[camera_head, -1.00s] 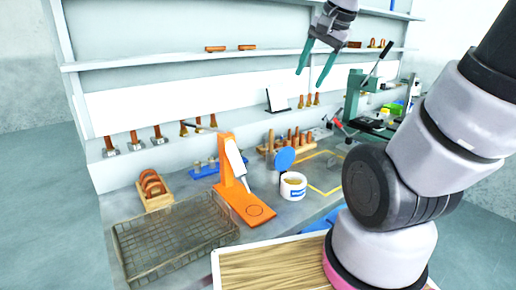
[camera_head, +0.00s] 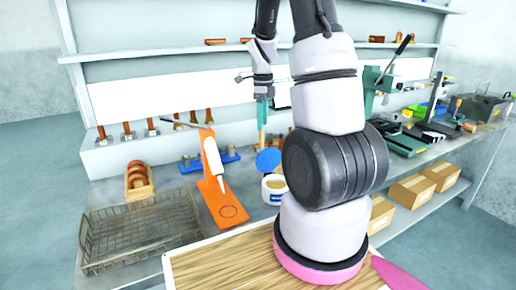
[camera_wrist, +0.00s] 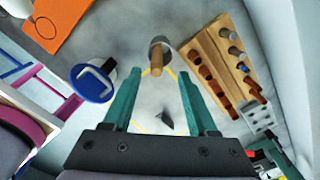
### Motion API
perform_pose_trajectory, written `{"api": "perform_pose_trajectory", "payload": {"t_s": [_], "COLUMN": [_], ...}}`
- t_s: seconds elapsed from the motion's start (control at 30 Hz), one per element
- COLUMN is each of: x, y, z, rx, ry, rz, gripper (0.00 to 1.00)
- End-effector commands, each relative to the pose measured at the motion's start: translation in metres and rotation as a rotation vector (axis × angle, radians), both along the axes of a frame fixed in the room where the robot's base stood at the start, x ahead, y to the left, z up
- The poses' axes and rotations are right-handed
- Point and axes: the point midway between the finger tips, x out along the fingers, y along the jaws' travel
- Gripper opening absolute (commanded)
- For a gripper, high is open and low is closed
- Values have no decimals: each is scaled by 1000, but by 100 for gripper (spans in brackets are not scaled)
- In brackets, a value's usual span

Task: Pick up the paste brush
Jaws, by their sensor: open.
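In the wrist view, a short brown wooden handle (camera_wrist: 157,64) stands up from a grey round base or cup; it looks like the paste brush, but its bristles are hidden. It appears between my gripper's (camera_wrist: 158,80) two green fingertips, with a gap on both sides; the depth between them is hard to judge. My gripper is open and empty. In the head view my gripper (camera_head: 262,118) hangs over the bench, above and behind the white paste tub (camera_head: 275,190) and its blue lid (camera_head: 268,160).
In the wrist view, a wooden rack (camera_wrist: 208,62) with several copper pieces is close on the right. My arm covers the bench's middle right.

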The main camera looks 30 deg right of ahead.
Motion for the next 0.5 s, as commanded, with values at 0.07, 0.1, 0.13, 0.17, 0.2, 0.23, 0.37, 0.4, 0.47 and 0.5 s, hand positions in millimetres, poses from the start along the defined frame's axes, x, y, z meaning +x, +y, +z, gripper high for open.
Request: {"api": "perform_pose_trajectory", "payload": {"t_s": [0.07,0.1,0.13,0.17,0.2,0.23,0.37,0.4,0.47,0.5], "x": [-1,-1,-1,-1,-1,-1,-1,-2,-3,-3], "y": [0,0,0,0,0,0,3,4,5,6], "z": [-14,-18,-21,-23,-26,-27,-40,-47,-57,-63], "rx": [1,1,1,1,1,1,1,2,2,1], "ry": [4,2,2,2,1,1,1,4,4,3], "rz": [0,1,0,1,1,1,3,1,2,2], "gripper": [58,58,58,58,58,58,58,58,58,58]}}
